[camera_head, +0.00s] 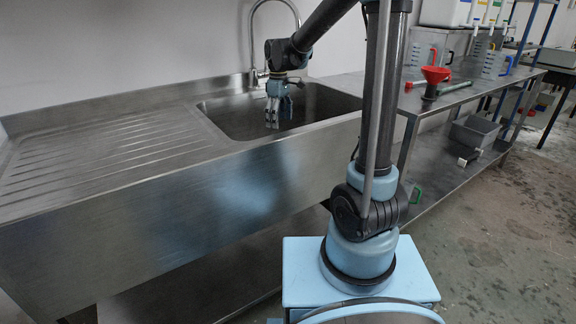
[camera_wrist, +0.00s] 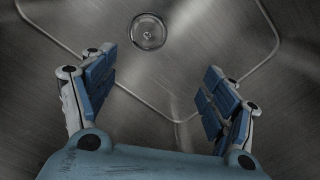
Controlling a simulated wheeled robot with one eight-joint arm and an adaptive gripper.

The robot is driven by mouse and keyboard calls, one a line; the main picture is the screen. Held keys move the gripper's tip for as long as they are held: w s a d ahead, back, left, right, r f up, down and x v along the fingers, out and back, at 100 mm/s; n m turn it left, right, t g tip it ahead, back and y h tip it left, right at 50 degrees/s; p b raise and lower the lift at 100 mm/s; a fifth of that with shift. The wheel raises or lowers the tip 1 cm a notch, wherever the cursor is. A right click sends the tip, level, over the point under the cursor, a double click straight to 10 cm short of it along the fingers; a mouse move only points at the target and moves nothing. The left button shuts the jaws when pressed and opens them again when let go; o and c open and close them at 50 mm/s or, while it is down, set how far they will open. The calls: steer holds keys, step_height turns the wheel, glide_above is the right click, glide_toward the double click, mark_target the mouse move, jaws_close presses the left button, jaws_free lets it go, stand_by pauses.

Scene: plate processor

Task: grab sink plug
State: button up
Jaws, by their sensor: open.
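The sink plug (camera_wrist: 148,32) shows in the wrist view as a small round, shiny disc with a knob at its middle, on the sink floor near the top of the picture. My gripper (camera_wrist: 158,88) is open and empty, with its blue-padded fingers apart. The plug lies ahead of the fingertips, between their lines and slightly left of centre, and nothing touches it. In the head view my gripper (camera_head: 279,112) points down into the steel sink basin (camera_head: 225,125). The plug is hidden there.
A curved tap (camera_head: 253,45) stands behind the basin. A ridged steel drainboard (camera_head: 100,150) lies to the left, and the basin's front rim is close to my gripper. A counter to the right holds a red funnel (camera_head: 435,74) and several jugs.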

steer(key=f, duration=0.4)
steer(key=w+f, duration=0.1)
steer(key=f, duration=0.4)
steer(key=w+f, duration=0.1)
steer(key=f, duration=0.3)
steer(key=shift+w+d+f, duration=0.15)
steer(key=shift+d+f, duration=0.05)
steer(key=shift+d, duration=0.05)
steer(key=shift+d+f, duration=0.15)
steer(key=shift+f, duration=1.2)
steer(key=shift+d+f, duration=0.1)
steer(key=shift+f, duration=1.25)
steer(key=c, duration=1.4)
